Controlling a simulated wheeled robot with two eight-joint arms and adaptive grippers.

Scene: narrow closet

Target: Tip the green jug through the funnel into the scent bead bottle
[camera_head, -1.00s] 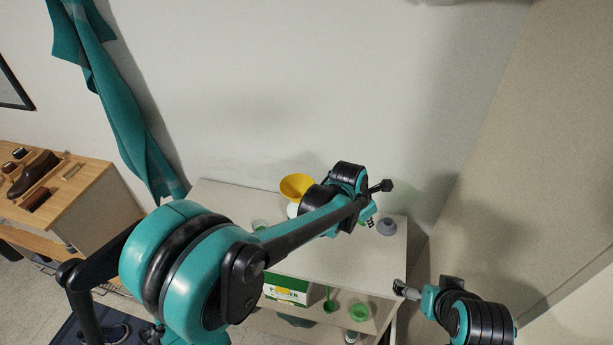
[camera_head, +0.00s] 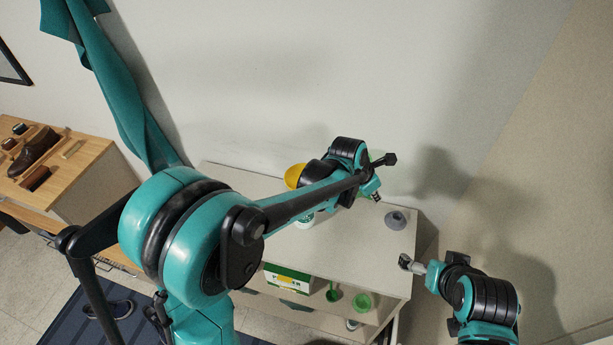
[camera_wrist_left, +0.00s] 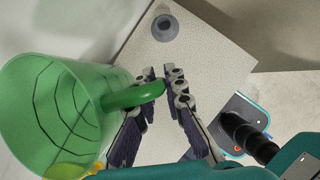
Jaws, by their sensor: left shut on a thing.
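The green jug (camera_wrist_left: 50,110) fills the left of the left wrist view, its wide end toward the camera and dark lines on it. My left gripper (camera_wrist_left: 160,78) is shut on the jug's handle. The yellow funnel (camera_head: 294,176) shows behind my left wrist, mostly hidden; a sliver of yellow (camera_wrist_left: 68,171) shows below the jug in the wrist view. A white container with green marks (camera_head: 305,221), perhaps the bottle, is partly hidden under my arm. My right gripper (camera_head: 406,263) is low at the shelf's right edge, too small to read.
A grey conical object (camera_head: 396,220) stands at the right end of the shelf top (camera_head: 350,250). A white and green box (camera_head: 287,279), a green scoop (camera_head: 332,293) and a green cup (camera_head: 362,302) are on the lower level. A wall closes the right side.

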